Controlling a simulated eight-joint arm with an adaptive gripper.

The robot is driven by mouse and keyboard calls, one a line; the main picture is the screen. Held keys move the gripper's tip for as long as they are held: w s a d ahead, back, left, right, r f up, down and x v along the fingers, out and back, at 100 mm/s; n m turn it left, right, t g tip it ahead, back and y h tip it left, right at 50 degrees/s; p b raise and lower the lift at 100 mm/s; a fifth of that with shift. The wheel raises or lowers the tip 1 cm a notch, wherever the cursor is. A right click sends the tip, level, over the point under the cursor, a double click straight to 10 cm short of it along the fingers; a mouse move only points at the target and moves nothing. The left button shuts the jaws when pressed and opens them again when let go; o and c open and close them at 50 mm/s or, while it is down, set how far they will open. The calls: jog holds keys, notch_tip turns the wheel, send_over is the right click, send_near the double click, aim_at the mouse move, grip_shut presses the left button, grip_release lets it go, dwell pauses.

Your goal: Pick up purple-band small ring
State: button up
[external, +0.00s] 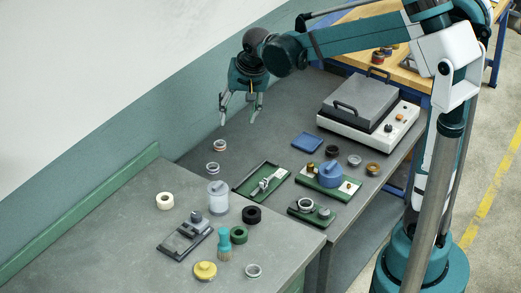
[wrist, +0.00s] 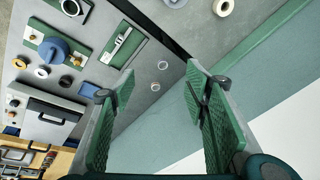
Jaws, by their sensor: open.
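My gripper (external: 238,112) is open and empty, raised above the far left part of the grey bench. In the wrist view its two green-padded fingers (wrist: 160,95) stand wide apart. Two small pale metal rings lie on the bench below it: the farther ring (external: 219,145) and the nearer ring (external: 212,168). In the wrist view small rings show beyond the fingertips, an upper one (wrist: 163,65) and a lower one (wrist: 155,86). A grey ring (external: 354,160) lies near the white machine. No purple band is clear at this size, so I cannot tell which ring carries it.
A green tray (external: 240,188), a green fixture with a blue part (external: 330,174) and a white lidded machine (external: 345,125) stand right of the rings. A black ring (external: 332,151) and a brown ring (external: 373,169) lie there. A translucent jar (external: 218,197) stands nearer.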

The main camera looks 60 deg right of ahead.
jog(key=w+d+f+m+g, duration=0.2)
jog(key=w+d+f+m, duration=0.3)
jog(key=w+f, duration=0.75)
jog(key=m+g, duration=0.2)
jog(key=m, duration=0.3)
send_near(212, 163)
jog(key=s+a, duration=0.1)
jog(key=s, duration=0.1)
jog(key=shift+w+a+f+b, duration=0.1)
jog(key=shift+w+f+b, duration=0.05)
jog(key=shift+f+b, duration=0.15)
jog(key=shift+f, duration=1.25)
jog(key=shift+f, duration=0.15)
jog(key=shift+d+f, duration=0.15)
jog(key=shift+f, duration=1.1)
jog(key=shift+d+f, duration=0.15)
jog(key=shift+f, duration=1.05)
